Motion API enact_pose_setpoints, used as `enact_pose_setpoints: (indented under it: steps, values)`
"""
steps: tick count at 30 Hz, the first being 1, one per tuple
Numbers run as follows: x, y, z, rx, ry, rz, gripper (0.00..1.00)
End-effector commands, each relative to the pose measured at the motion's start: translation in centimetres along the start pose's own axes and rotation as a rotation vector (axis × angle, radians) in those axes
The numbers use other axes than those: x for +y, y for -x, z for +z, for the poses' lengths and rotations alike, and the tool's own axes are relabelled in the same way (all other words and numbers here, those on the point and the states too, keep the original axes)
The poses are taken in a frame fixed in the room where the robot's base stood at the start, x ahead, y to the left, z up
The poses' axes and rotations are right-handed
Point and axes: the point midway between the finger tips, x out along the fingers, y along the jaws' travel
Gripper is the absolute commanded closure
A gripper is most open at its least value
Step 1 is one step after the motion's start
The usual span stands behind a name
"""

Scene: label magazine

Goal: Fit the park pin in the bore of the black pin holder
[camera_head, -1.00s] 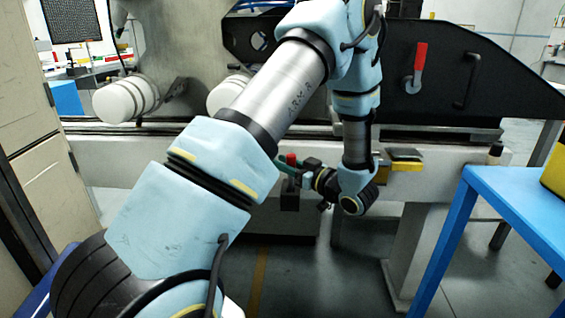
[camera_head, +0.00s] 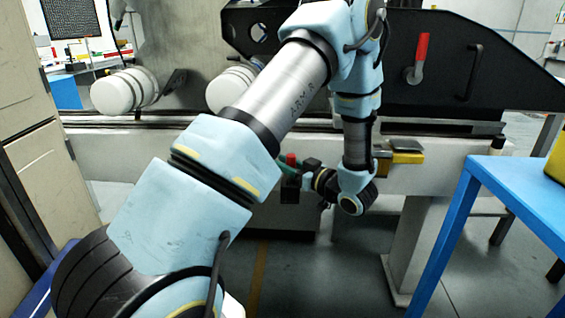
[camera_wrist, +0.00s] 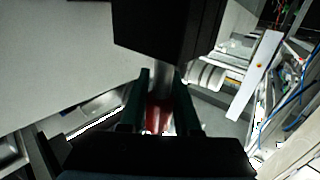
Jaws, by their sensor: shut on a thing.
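The park pin has a red grip (camera_wrist: 157,115) and a bare metal shank (camera_wrist: 161,76). My gripper (camera_wrist: 160,98) is shut on the red grip, with one green finger on each side. In the wrist view the shank runs from the grip to the black pin holder (camera_wrist: 170,28), where its far end is hidden. I cannot tell how deep it sits in the bore. In the head view the red grip (camera_head: 291,158) stands just above the black holder (camera_head: 290,189) on the pale beam's front, and my gripper (camera_head: 283,162) reaches it from the right.
A yellow and black part (camera_head: 405,157) is on the beam just right of my wrist. A blue table (camera_head: 510,185) stands at the right. A red-handled lever (camera_head: 421,47) is on the black plate behind. The floor below the beam is open.

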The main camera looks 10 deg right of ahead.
Motion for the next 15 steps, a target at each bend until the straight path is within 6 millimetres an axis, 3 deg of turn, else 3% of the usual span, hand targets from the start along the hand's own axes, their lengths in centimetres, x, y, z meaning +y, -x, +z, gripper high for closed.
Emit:
enact_pose_setpoints:
  steps: [1, 9, 15]
  values:
    - [0.01, 0.0, 0.01, 0.0, 0.0, 0.0, 0.66]
    - [0.0, 0.0, -0.01, 0.0, 0.0, 0.0, 0.35]
    - [0.0, 0.01, 0.0, 0.0, 0.0, 0.0, 0.34]
